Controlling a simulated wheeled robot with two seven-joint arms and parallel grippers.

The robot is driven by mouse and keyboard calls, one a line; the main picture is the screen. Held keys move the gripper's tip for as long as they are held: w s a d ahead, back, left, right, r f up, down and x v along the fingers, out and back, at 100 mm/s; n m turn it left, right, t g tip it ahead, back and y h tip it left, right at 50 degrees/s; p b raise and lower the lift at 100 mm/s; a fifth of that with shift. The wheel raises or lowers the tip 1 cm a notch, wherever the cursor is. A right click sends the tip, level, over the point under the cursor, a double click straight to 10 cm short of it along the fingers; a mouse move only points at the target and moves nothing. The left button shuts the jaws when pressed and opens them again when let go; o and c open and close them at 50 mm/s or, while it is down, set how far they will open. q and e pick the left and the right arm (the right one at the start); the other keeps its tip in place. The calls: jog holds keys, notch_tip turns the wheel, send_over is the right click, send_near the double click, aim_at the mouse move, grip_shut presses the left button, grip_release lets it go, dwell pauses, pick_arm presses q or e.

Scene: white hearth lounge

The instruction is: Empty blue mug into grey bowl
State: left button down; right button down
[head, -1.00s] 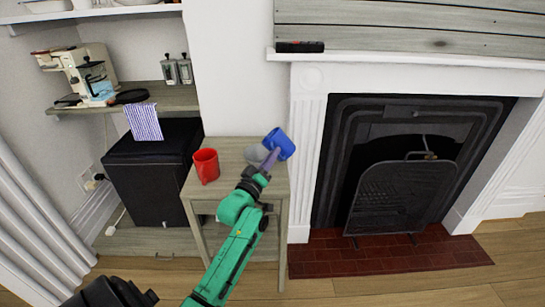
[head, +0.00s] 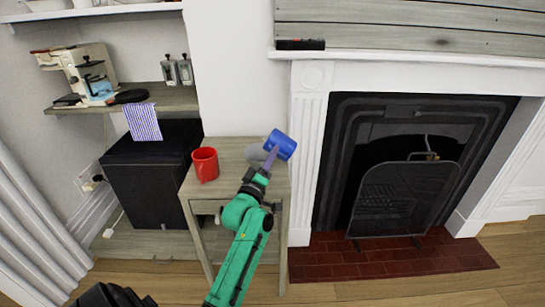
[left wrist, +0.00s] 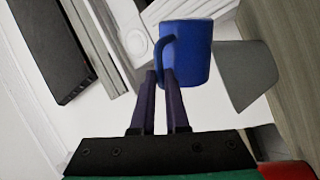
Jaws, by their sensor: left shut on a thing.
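The blue mug (head: 282,144) is held above the right side of the small wooden table (head: 232,153). It is tipped well over, with its mouth toward the left, over the grey bowl (head: 256,153). My left gripper (head: 272,158) is shut on the mug's handle. In the left wrist view the gripper (left wrist: 160,76) pinches the handle of the blue mug (left wrist: 190,55), and the grey bowl (left wrist: 247,75) is beside the mug. The bowl is partly hidden by the mug and gripper in the head view. The mug's inside and the bowl's contents cannot be seen. My right gripper does not show.
A red mug (head: 205,163) stands on the left of the same table. A fireplace with a dark screen (head: 400,200) is to the right.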

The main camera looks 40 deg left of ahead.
pick_arm(q)
jog(key=shift+f+n, duration=0.25)
jog(key=shift+n, duration=0.05)
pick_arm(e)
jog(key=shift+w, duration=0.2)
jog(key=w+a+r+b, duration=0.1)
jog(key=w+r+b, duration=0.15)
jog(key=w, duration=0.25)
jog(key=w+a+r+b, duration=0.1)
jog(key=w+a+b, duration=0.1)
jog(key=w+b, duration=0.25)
pick_arm(q)
jog(key=t+b, duration=0.1)
jog(key=b, duration=0.1)
jog(key=n+t+b, duration=0.1)
jog(key=t+b, duration=0.1)
jog(key=shift+a+r+t+b, duration=0.2)
jog(key=shift+a+t+b, duration=0.1)
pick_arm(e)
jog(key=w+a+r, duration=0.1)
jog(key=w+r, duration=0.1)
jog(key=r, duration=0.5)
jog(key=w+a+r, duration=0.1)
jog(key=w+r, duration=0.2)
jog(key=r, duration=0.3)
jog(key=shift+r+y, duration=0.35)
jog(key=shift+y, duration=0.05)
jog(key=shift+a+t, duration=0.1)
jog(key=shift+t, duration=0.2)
